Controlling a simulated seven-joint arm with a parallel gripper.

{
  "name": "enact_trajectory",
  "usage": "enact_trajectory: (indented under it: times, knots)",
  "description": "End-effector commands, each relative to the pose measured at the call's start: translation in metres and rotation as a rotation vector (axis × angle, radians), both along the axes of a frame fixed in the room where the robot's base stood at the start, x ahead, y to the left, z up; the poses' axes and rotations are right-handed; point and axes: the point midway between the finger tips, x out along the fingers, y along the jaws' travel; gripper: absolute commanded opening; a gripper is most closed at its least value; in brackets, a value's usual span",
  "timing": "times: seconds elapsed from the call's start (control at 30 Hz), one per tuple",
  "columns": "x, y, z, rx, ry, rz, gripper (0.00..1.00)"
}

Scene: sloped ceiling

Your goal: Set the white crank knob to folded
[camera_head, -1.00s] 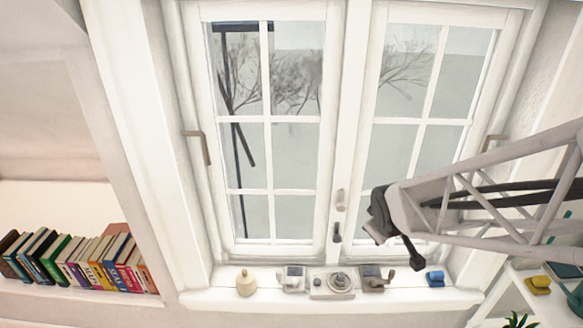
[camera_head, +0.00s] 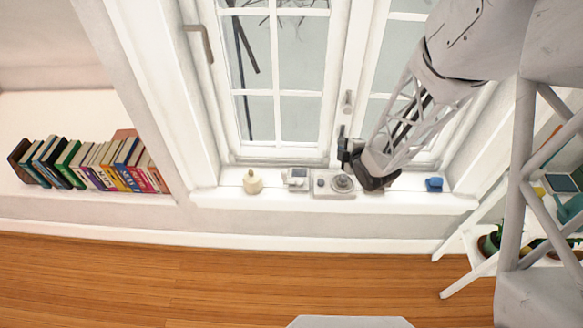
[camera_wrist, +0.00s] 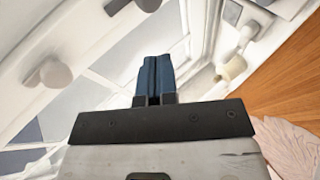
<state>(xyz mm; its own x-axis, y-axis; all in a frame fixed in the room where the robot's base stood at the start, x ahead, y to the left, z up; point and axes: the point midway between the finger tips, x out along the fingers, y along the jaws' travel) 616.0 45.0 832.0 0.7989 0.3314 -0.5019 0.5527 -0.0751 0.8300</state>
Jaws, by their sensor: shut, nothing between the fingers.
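Small devices stand in a row on the white windowsill (camera_head: 400,200). A pale device with a small side arm (camera_head: 297,179) may hold the white crank knob; the knob's position is too small to read. Beside it is a grey box with a round dial (camera_head: 342,183). My gripper (camera_head: 345,150) is in front of the window's middle post, above and right of the pale device and apart from it. In the wrist view its blue fingers (camera_wrist: 154,78) are shut together and empty.
A cream round object (camera_head: 253,182) stands left on the sill, and a blue object (camera_head: 434,184) stands right. Window handles include a pale one (camera_head: 347,101) on the middle post. The wooden floor (camera_head: 180,280) is clear in front.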

Motion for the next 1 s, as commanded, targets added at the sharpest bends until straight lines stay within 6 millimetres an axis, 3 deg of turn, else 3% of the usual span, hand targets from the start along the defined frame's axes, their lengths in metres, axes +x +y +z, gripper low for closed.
enact_trajectory:
  times: [0.27, 0.6, 0.8, 1.0]
  knots:
    - [-0.013, 0.025, -0.060, -0.020, -0.160, 0.196, 0.00]
    - [-0.052, 0.051, -0.121, -0.001, -0.385, 0.377, 0.00]
    - [-0.079, 0.060, -0.146, 0.021, -0.503, 0.435, 0.00]
    - [-0.096, 0.064, -0.157, 0.037, -0.573, 0.457, 0.00]
